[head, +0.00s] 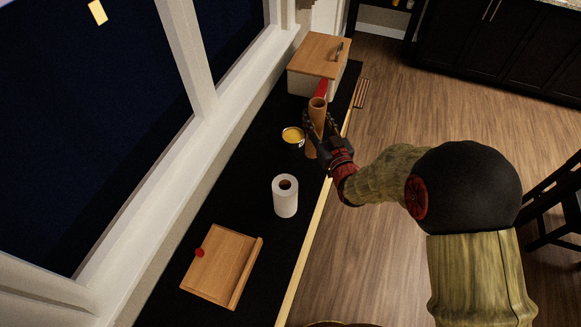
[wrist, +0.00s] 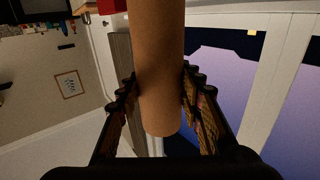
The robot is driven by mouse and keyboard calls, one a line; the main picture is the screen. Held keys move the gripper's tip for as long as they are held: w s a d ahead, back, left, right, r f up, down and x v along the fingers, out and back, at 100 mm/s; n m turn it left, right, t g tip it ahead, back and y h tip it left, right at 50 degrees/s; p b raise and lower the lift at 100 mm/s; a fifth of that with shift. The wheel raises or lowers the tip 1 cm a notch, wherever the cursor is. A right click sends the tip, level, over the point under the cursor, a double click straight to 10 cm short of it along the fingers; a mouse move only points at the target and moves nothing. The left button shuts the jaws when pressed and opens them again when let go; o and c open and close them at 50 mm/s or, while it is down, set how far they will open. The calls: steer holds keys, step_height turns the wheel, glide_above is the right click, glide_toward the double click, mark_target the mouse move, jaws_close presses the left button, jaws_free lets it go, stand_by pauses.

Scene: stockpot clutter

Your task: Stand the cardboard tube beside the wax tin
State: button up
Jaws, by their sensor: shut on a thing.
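The cardboard tube (head: 317,110) is brown and hollow and stands roughly upright near the counter's right edge. My gripper (head: 317,128) is shut on it from the right. In the wrist view the tube (wrist: 157,70) passes between the two ridged fingers of my gripper (wrist: 158,95). The wax tin (head: 293,135), a low round tin with a yellow top, sits just left of the tube with a small gap. My gripper hides part of the tube; whether its base touches the counter I cannot tell.
A white paper roll (head: 285,197) stands nearer on the black counter (head: 240,205). A wooden board (head: 222,266) with a red knob lies at the near end. A wood-topped box (head: 318,56) and a red item (head: 322,88) are behind the tube. Windows line the left.

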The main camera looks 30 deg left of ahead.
steer(key=s+a+r+n+g+y, duration=0.1)
steer(key=s+a+r+n+g, duration=0.15)
steer(key=a, duration=0.45)
step_height(320, 180, down, 11)
steer(key=b, duration=0.2)
steer(key=shift+s+a+r+m+t, duration=0.2)
steer(key=shift+s+m+t, duration=0.1)
steer(key=shift+m+t, duration=0.15)
steer(key=shift+f+b, duration=0.2)
steer(key=shift+b, duration=0.15)
steer(key=o, duration=0.9)
steer(key=shift+c, duration=0.2)
